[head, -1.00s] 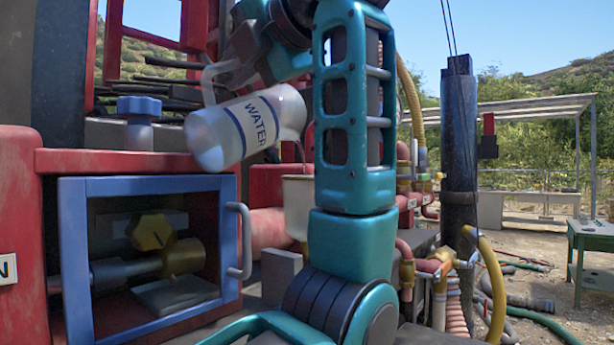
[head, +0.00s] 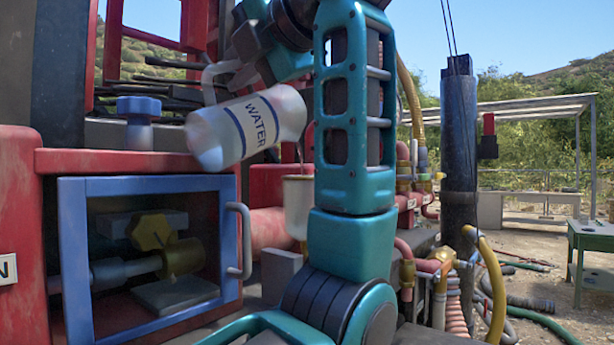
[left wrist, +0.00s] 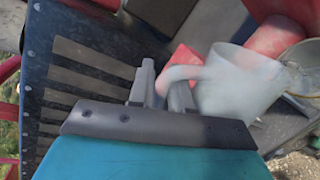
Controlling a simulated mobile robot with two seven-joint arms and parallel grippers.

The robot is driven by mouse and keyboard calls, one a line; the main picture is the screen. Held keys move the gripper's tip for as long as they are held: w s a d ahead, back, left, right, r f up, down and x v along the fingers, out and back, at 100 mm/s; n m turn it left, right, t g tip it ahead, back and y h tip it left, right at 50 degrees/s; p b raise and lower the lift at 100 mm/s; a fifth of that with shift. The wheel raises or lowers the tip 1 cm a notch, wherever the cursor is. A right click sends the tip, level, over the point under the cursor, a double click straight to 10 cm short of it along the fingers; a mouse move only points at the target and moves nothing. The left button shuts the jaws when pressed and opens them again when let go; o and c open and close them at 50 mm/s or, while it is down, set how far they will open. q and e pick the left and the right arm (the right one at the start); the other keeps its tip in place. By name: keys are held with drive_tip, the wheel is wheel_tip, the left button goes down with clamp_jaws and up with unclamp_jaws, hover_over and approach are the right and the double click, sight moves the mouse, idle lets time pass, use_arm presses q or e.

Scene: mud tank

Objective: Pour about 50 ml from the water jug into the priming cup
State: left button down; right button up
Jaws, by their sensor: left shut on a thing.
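The water jug (head: 247,127) is a translucent white jug with a WATER label, tilted on its side with its mouth to the right. My left gripper (head: 238,76) is shut on its handle and holds it in the air. The jug (left wrist: 235,85) and the gripper (left wrist: 160,88) also show in the left wrist view. The cream priming cup (head: 297,207) stands upright below the jug's mouth, its right side hidden by my arm. A thin streak runs from the mouth down toward the cup. The water level in the cup cannot be seen. My right gripper is not in view.
A blue-framed cabinet (head: 72,262) with a yellow valve (head: 150,232) inside stands at left. A blue knob (head: 139,106) is on the red housing behind it. Pipes and a dark post (head: 459,160) are right of my arm. A green table (head: 590,240) is far right.

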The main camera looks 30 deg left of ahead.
use_arm(q)
drive_tip(key=s+n, duration=0.1)
drive_tip(key=s+n+t, duration=0.1)
drive_tip(key=n, duration=0.1)
drive_tip(key=shift+s+a+n, duration=0.15)
drive_tip(key=shift+s+n, duration=0.15)
drive_tip(key=shift+s+a+r+n+t+p, duration=0.15)
drive_tip(key=shift+s+r+n+t+p, duration=0.25)
drive_tip(key=shift+r+n, duration=0.35)
drive_tip(key=shift+s, duration=0.2)
idle(0.8)
